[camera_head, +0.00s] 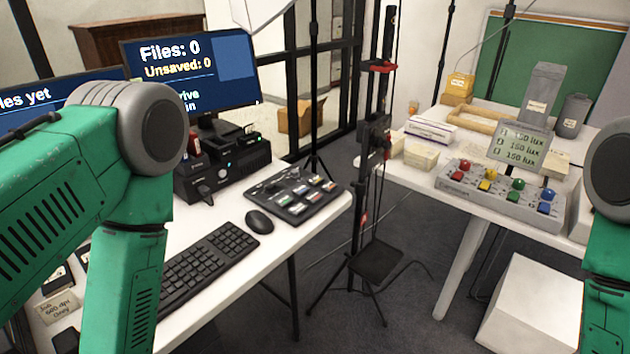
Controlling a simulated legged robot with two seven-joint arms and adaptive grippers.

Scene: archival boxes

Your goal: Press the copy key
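No key that I can read as the copy key shows; the labels are too small. A black key pad (299,211) with several coloured and pale keys lies on the white desk, right of the mouse. A black keyboard (208,265) lies nearer, partly behind my green left arm. A grey box (482,203) with red, yellow, green and blue buttons sits on the right table below a small display reading 150 lux. A monitor (190,70) reads "Files: 0, Unsaved: 0". Neither gripper shows; only green arm links are in view at the left and right edges.
A black mouse (259,221) lies between keyboard and pad. Black devices (222,165) stand behind them. A black stand (374,262) on the floor fills part of the gap between desk and right table. A white box (535,305) stands under the right table.

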